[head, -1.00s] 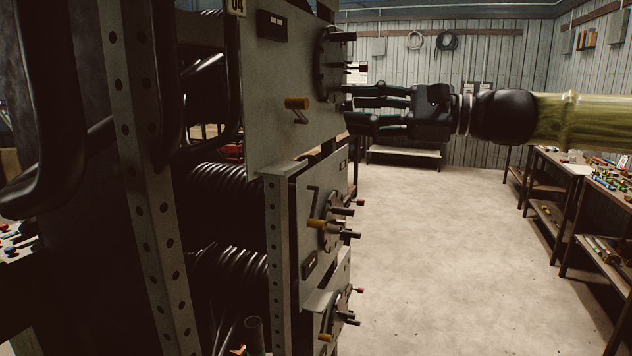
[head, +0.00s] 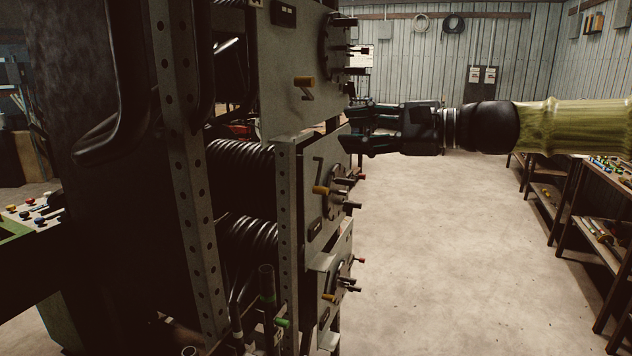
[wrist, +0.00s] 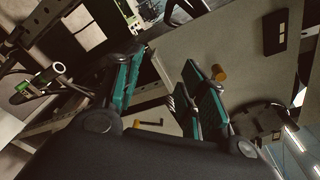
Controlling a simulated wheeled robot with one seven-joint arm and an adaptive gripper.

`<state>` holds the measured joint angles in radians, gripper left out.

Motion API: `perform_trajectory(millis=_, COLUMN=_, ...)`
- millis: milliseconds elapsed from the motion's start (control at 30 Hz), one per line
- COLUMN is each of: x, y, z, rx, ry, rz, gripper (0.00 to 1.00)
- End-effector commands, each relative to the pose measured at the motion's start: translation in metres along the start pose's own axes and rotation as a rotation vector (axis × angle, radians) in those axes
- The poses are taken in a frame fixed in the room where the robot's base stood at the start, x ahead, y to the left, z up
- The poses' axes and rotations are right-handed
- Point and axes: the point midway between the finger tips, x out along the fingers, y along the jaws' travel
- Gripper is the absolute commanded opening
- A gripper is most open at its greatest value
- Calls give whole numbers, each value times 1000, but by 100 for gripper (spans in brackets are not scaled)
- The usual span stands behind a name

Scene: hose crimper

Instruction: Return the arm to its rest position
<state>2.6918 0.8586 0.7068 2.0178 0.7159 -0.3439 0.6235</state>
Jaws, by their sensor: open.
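My gripper (head: 352,129) is at the right side of the rack in the head view, its fingers pointing left toward the grey panels. My olive-sleeved arm reaches in from the right edge. In the wrist view the gripper (wrist: 160,85) shows two teal-padded fingers spread apart with nothing held between them. The upper grey panel (head: 290,60) and the middle grey panel (head: 312,190) stand close to the fingertips. Whether the fingertips touch a panel is unclear.
The panels carry protruding round fittings (head: 350,180) near the gripper. Black coiled hoses (head: 240,160) sit inside the rack behind a perforated post (head: 185,180). A bench (head: 600,180) with small parts stands at the right. The concrete floor (head: 450,260) between is clear.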

Motion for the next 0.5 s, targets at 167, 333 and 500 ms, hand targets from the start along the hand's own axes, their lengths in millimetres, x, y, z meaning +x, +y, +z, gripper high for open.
perform_trajectory(millis=167, x=18, y=32, z=-40, rx=-8, ry=71, rz=46, gripper=41)
perform_trajectory(millis=333, x=38, y=83, z=-97, rx=-27, ry=170, rz=120, gripper=41)
perform_trajectory(millis=500, x=52, y=154, z=-165, rx=-67, ry=287, rz=225, gripper=41)
